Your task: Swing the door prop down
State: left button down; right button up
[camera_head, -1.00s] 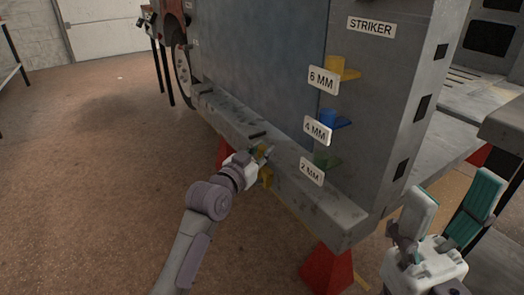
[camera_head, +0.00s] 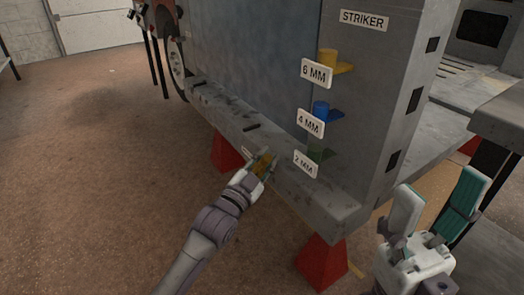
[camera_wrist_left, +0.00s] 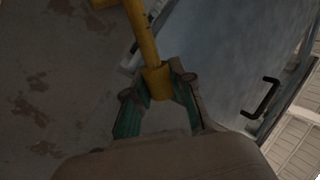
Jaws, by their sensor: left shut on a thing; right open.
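The door prop is a yellow bar with a collar (camera_wrist_left: 157,80), seen in the left wrist view running up from my left gripper. My left gripper (camera_wrist_left: 158,95) is shut on its collar end, with green fingers on both sides. In the head view the left gripper (camera_head: 262,164) is at the sill's front face, below the door, and the yellow prop (camera_head: 259,168) shows between its fingers, mostly hidden. The blue-grey door panel (camera_head: 250,60) stands above the sill. My right gripper (camera_head: 437,210) is open and empty at the lower right.
The grey sill (camera_head: 215,110) rests on red stands (camera_head: 322,262). Yellow, blue and green pegs labelled 6 MM (camera_head: 315,73), 4 MM and 2 MM sit on the frame's side. A black door handle (camera_wrist_left: 262,98) shows in the left wrist view. The brown floor at left is clear.

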pick_arm(q)
jog(key=shift+s+d+f+m+h, duration=0.35)
jog(key=shift+s+f+m+h, duration=0.15)
jog(key=shift+m, duration=0.4)
jog(key=shift+s+d+f+m, duration=0.1)
jog(key=shift+f+m, duration=0.1)
jog(key=shift+m, duration=0.1)
jog(key=c, duration=1)
grip_release()
jog(key=shift+o, duration=0.2)
